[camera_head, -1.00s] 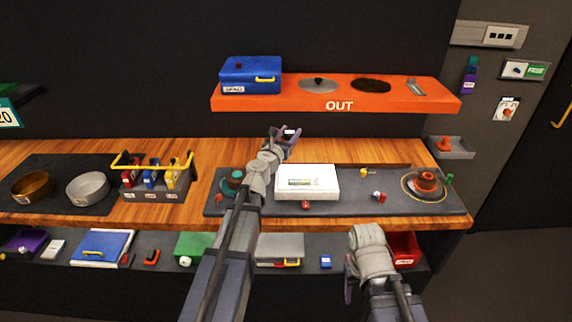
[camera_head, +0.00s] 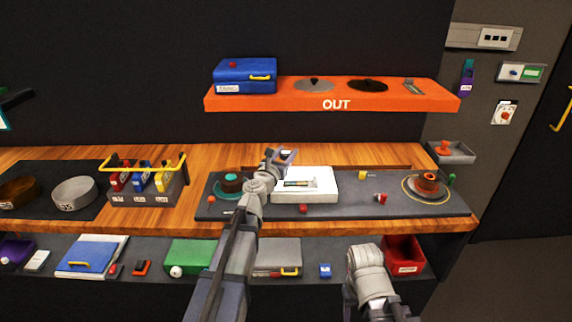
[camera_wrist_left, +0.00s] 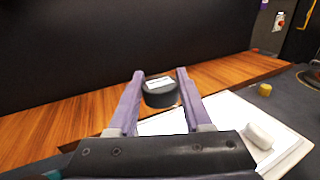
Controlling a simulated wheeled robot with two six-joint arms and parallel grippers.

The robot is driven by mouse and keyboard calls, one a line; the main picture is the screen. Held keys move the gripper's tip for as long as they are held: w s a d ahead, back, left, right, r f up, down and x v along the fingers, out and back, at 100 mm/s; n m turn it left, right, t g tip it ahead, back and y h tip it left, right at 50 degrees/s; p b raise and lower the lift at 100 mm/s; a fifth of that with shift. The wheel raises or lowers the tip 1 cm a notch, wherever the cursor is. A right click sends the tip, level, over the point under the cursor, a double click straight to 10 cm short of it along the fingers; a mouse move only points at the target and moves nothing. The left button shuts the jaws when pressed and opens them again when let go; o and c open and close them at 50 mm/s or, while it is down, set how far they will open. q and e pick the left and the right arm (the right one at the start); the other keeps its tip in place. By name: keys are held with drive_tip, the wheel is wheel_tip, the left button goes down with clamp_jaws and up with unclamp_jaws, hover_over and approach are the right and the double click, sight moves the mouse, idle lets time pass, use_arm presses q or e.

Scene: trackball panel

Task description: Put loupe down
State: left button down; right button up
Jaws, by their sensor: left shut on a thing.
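The loupe (camera_wrist_left: 160,92) is a short black cylinder with a white label on top. In the left wrist view it sits between the two purple fingers of my left gripper (camera_wrist_left: 158,88), which is shut on it. In the head view my left gripper (camera_head: 284,155) is at the back left corner of the white box, over the rear part of the bench; the loupe is small and partly hidden there. Any gap between the loupe and the surface below cannot be told. My right arm is low at the front, its fingers (camera_head: 378,308) not clear.
The white box (camera_head: 320,190) lies on the dark mat (camera_head: 346,208), with a teal ring (camera_head: 229,194) at left and an orange-brown knob (camera_head: 428,182) at right. The orange OUT shelf (camera_head: 300,101) hangs behind. Bare wood (camera_head: 350,152) runs along the back.

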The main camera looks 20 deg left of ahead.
use_arm(q)
drive_tip(key=shift+f+b, duration=0.85)
drive_tip(key=shift+f, duration=0.45)
drive_tip(key=shift+f, duration=0.15)
drive_tip(key=shift+c, duration=1.6)
unclamp_jaws()
drive_tip(key=shift+r, duration=0.2)
drive_tip(key=s, duration=0.4)
drive_tip(key=s+a, duration=0.1)
drive_tip(key=s, duration=0.7)
drive_tip(key=shift+a, duration=0.2)
